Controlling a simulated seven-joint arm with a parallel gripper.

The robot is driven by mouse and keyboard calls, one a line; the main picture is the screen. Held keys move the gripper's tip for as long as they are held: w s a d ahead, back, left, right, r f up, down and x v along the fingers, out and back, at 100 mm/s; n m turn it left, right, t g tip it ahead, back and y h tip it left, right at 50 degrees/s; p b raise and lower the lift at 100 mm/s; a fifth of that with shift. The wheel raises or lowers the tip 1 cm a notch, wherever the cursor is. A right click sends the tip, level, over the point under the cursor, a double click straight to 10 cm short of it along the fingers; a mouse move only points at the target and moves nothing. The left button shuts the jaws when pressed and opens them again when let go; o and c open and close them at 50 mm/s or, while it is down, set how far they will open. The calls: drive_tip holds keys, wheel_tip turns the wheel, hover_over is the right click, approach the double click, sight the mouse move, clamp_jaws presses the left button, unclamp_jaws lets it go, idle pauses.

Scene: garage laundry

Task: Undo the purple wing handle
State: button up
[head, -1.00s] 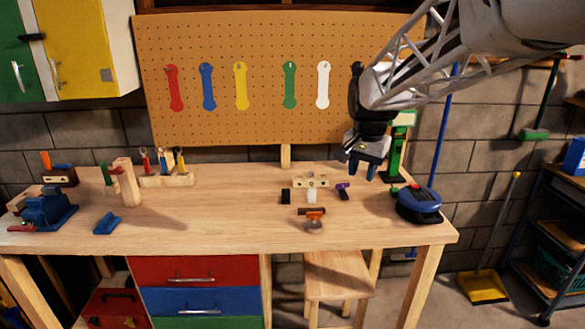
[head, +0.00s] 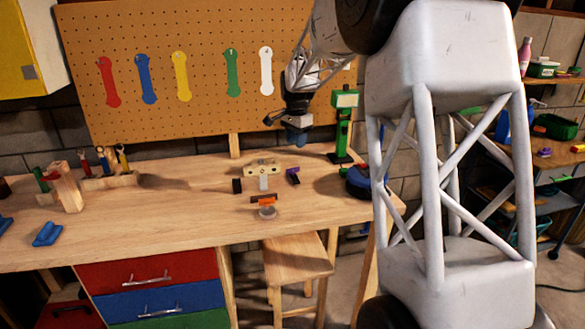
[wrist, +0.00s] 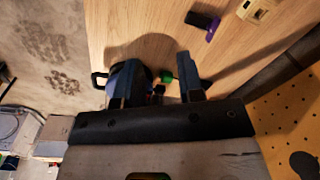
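The purple wing handle (head: 292,176) sits at the right end of a small pale wooden block (head: 262,168) on the workbench. It also shows with a dark part in the wrist view (wrist: 213,28), beside the block (wrist: 255,10) near the top edge. How it is fastened is too small to tell. My gripper (head: 285,130) is raised above the bench, behind and above the handle, apart from it. In the wrist view its two fingers (wrist: 160,82) are spread with nothing held between them.
A black piece (head: 237,186), a white piece (head: 264,183) and an orange-topped piece (head: 265,199) are near the block. A green stand (head: 343,125) and a blue round device (head: 358,181) stand to the right. The pegboard (head: 200,60) rises behind.

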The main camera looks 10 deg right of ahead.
sight(293, 171)
drive_tip(key=w+d+f+m, duration=0.1)
drive_tip(key=w+f, duration=0.2)
drive_tip(key=w, duration=0.2)
drive_tip(key=w+f+m, duration=0.1)
drive_tip(key=w+f, duration=0.3)
drive_tip(key=w, duration=0.1)
drive_tip(key=w+d+f+m, duration=0.1)
drive_tip(key=w+f, duration=0.3)
drive_tip(key=w, duration=0.1)
drive_tip(key=shift+d+m+g, duration=0.3)
drive_tip(key=shift+s, duration=0.1)
drive_tip(key=shift+f, duration=3.85)
clamp_jaws()
